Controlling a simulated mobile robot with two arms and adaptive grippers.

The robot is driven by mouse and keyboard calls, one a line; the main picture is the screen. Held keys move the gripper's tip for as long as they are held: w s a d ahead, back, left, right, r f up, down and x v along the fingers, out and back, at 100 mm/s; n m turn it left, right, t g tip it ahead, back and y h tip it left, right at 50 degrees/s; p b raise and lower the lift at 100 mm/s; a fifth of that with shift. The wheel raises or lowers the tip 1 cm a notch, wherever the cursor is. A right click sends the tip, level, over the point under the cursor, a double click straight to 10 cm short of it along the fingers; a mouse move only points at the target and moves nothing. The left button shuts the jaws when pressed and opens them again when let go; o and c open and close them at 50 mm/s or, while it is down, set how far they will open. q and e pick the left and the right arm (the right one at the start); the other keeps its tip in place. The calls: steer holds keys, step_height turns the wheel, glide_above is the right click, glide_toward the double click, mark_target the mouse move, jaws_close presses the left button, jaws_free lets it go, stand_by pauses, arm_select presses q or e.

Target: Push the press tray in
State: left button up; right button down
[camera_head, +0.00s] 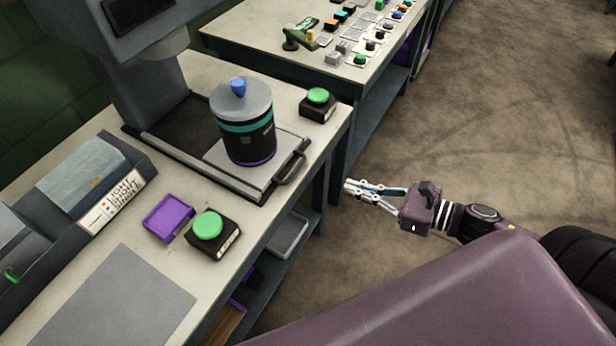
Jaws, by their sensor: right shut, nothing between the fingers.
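The press tray (284,154) is a light grey plate on dark rails, pulled out toward the table's front edge. Its dark handle (293,163) faces my right gripper. A dark cylinder (247,143) with a teal band, a grey top and a blue knob stands upright on the tray. The grey press (140,75) stands behind it at the back left. My right gripper (347,187) is shut and empty, in the air beyond the table's edge, right of the handle and apart from it. My left gripper is not in view.
Two green push buttons stand on the table, one (318,103) right of the tray and one (212,234) in front. A purple tray (167,217) and a grey mat (115,300) lie at left. A second table (250,35) stands behind. Open floor (480,130) lies right.

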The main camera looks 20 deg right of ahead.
mark_target(297, 171)
steer(key=p+x, duration=0.1)
steer(key=x, duration=0.9)
steer(key=shift+w+a+p, duration=0.25)
steer(key=shift+p, duration=0.15)
steer(key=shift+x, duration=0.85)
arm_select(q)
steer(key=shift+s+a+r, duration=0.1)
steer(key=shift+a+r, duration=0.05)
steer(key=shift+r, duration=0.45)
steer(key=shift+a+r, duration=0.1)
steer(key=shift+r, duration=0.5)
arm_select(e)
steer(key=shift+w+a+f, duration=0.1)
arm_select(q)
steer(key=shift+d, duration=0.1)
